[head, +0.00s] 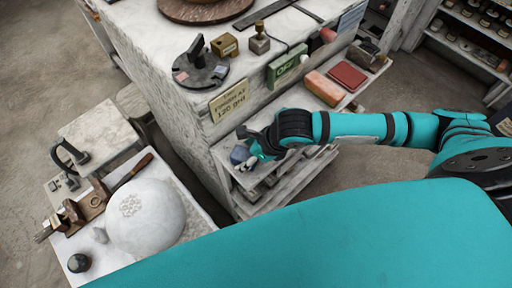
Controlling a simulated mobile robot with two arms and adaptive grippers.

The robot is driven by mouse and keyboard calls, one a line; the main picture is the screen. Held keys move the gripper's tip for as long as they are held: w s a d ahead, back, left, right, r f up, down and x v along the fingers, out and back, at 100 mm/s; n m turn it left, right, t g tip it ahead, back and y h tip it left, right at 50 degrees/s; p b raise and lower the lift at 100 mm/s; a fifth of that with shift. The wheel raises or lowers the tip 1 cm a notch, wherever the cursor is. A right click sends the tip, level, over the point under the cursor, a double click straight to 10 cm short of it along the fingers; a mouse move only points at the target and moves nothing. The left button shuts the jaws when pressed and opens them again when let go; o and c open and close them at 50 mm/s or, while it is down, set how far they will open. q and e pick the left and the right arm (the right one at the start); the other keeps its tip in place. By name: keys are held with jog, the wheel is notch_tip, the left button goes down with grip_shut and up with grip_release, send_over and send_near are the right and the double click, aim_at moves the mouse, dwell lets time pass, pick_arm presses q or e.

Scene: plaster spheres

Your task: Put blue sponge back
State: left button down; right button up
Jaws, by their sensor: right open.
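A small dark blue block (238,154), which looks like the blue sponge, is at the left end of the low ledge on the side of the white plaster-covered stand. My right gripper (250,161) reaches in from the right, with its fingers at the block. The jaws are open. I cannot tell whether the block lies between the fingers or just beside them, and the gripper partly hides it. My left gripper is out of view.
A salmon block (324,88) and a red block (347,76) lie further right along the ledge. A green box (287,67) is above them. A white sphere (146,216) sits on a side table with tools. Boards (278,186) are stacked under the ledge.

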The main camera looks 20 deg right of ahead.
jog(key=b+v, duration=0.1)
jog(key=v, duration=1)
jog(key=shift+r, duration=0.2)
jog(key=shift+s+d, duration=0.1)
